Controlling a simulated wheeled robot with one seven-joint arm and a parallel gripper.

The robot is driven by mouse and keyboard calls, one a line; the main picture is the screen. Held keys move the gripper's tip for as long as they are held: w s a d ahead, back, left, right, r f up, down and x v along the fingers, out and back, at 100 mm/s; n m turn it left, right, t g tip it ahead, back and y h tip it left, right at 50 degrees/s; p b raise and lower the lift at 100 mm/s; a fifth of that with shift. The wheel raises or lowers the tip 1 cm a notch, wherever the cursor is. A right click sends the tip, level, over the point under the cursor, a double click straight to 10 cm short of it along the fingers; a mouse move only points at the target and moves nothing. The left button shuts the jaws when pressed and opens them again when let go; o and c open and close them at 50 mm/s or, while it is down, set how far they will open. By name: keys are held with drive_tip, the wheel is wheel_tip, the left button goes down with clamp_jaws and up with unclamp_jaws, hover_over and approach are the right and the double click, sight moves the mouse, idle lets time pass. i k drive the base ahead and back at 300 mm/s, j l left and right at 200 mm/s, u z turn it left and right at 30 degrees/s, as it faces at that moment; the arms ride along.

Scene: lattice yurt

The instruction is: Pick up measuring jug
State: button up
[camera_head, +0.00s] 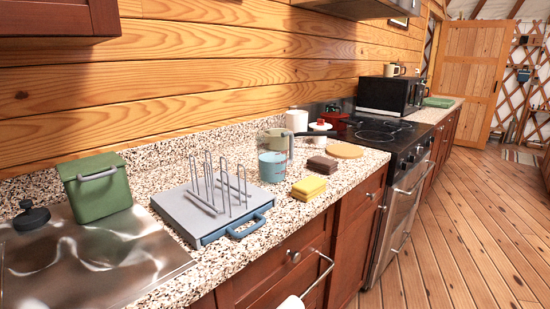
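A greenish, see-through jug (279,138), which looks like the measuring jug, stands upright on the speckled counter near the wall. A handle shows on its right side. A blue cup or pot (272,168) stands in front of it and hides its lower part. A white canister and a white pot with a red knob stand just behind and to its right. My gripper is not in view.
A grey case (178,205) with a wire rack on it lies left of the cups. A yellow sponge block (308,188) and a brown block (322,165) sit near the front edge. A green box (95,187) stands by the sink; the stove (400,150) is to the right. The wooden floor is clear.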

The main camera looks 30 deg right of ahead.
sight(273, 144)
drive_tip(key=i+z, duration=0.1)
drive_tip(key=i, duration=0.35)
drive_tip(key=i+j+z, duration=0.15)
drive_tip(key=i, duration=0.3)
drive_tip(key=z, duration=1.35)
